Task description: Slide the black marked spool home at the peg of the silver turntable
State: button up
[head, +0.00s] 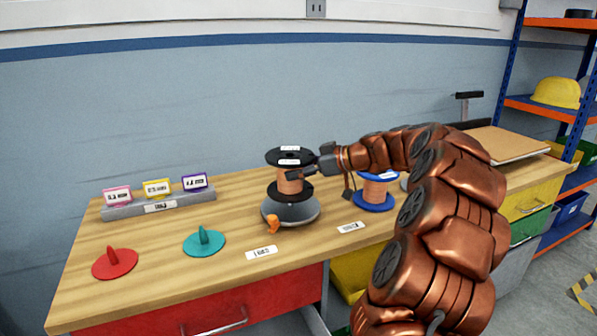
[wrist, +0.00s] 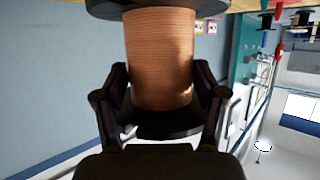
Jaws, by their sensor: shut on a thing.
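The black marked spool (head: 290,182) has black flanges, copper winding and white labels on its top flange. It stands about upright over the silver turntable (head: 291,212), a grey dome with an orange knob (head: 272,224) at its front. Its lower flange appears close above the dome; I cannot tell whether they touch. The peg is hidden by the spool. My gripper (head: 308,170) reaches in from the right and is shut on the spool. In the wrist view, its fingers flank the copper winding (wrist: 160,55) between the flanges.
A blue-flanged copper spool (head: 375,190) stands just right, partly behind my arm. Red (head: 115,264) and teal (head: 204,243) discs with upright fins lie left on the wooden bench (head: 160,290). A grey rack (head: 160,206) holds three coloured cards behind them. White labels lie near the front edge.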

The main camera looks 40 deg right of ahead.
aim_at(302, 184)
jog(key=shift+f+b, duration=1.45)
jog(key=shift+b, duration=0.75)
jog(key=shift+b, duration=0.55)
dwell(0.4)
jog(key=shift+f+b, duration=1)
jog(key=shift+b, duration=0.1)
dwell(0.7)
jog(key=o, duration=1.8)
jog(key=shift+r, duration=0.1)
jog(key=v, duration=1.2)
